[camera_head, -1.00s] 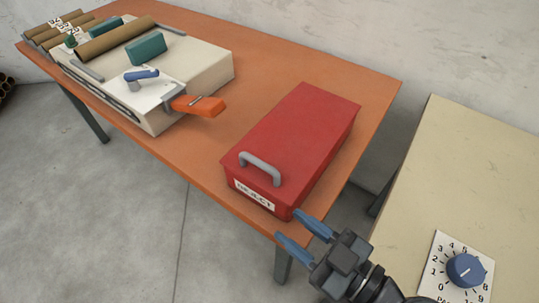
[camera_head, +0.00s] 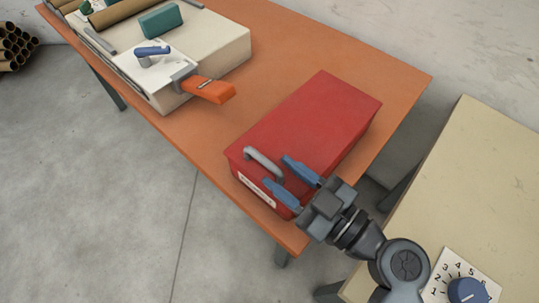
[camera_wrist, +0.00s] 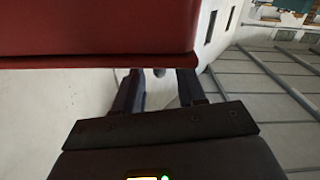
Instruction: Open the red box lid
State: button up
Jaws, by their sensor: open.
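The red box (camera_head: 318,115) stands on the orange table with its lid closed. A grey bar handle (camera_head: 263,164) is at the near left end of the lid. A white label (camera_head: 256,188) is on the box's front face, partly hidden by my gripper. My gripper (camera_head: 283,178) is open and empty, with its blue fingers pointing at the handle from the right. The fingertips look close to the handle, but I cannot tell if they touch. In the wrist view, the red box (camera_wrist: 100,30) fills the upper left and hides the fingers' far ends (camera_wrist: 155,80).
The orange table (camera_head: 270,60) has clear room left of and behind the box. A cream machine (camera_head: 215,48) with an orange lever (camera_head: 210,89) stands at the upper left. A beige cabinet (camera_head: 480,180) with a blue dial (camera_head: 467,290) stands at the right, near my arm.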

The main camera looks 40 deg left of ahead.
jog(key=shift+w+a+p, duration=0.2)
jog(key=shift+a+p, duration=0.15)
jog(key=shift+a, duration=1.75)
jog(key=shift+c, duration=0.2)
grip_shut()
jog(key=shift+w+r, duration=0.1)
